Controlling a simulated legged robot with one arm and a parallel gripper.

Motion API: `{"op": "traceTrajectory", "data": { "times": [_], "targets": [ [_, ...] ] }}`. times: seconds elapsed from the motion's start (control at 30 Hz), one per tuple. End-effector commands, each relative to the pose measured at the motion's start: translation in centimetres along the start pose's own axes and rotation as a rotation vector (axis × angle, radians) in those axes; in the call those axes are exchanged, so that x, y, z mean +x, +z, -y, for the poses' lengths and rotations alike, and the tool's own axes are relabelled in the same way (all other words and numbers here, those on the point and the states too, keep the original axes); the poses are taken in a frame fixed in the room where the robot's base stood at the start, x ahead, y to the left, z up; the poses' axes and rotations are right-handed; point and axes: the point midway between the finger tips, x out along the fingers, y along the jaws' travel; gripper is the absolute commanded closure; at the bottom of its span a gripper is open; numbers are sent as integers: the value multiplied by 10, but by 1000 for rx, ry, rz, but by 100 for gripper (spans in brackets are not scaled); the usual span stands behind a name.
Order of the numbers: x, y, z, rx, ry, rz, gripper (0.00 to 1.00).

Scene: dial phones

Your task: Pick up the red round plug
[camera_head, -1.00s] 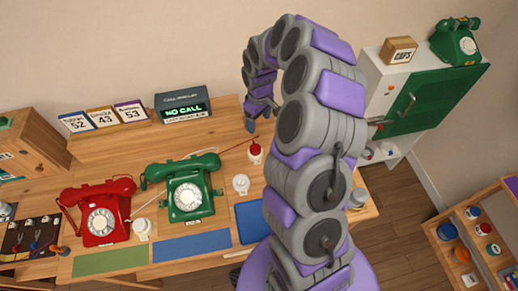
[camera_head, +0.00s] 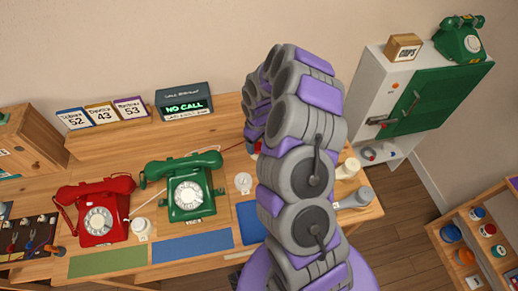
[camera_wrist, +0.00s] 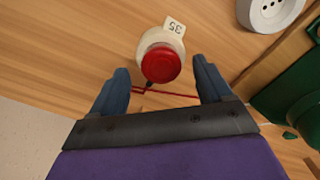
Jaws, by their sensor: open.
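The red round plug (camera_wrist: 161,64) sits on a cream round base with a tag reading 35 (camera_wrist: 174,26) in the wrist view. A red cord runs from it across the wood. My gripper (camera_wrist: 160,82) is open, with one blue finger on each side of the cord and the plug just beyond the fingertips, roughly centred between them. Nothing is between the fingers except the cord and table behind. In the head view my arm covers most of the plug; only a bit of red (camera_head: 257,147) shows beside it.
A green phone (camera_head: 189,188) and a red phone (camera_head: 98,212) stand on the wooden desk to the left. A white round socket (camera_head: 243,183) lies near my arm. In the wrist view, a white socket (camera_wrist: 268,10) and green phone (camera_wrist: 292,95) are at right.

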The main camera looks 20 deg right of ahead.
Motion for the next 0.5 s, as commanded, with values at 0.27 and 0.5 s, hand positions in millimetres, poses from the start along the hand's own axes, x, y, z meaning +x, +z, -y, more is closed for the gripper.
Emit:
{"op": "traceTrajectory", "data": {
  "times": [0.27,0.5],
  "targets": [
    [15,3,-5,-1,-5,-2,21],
    [15,4,-6,-1,-8,-3,39]
  ]
}}
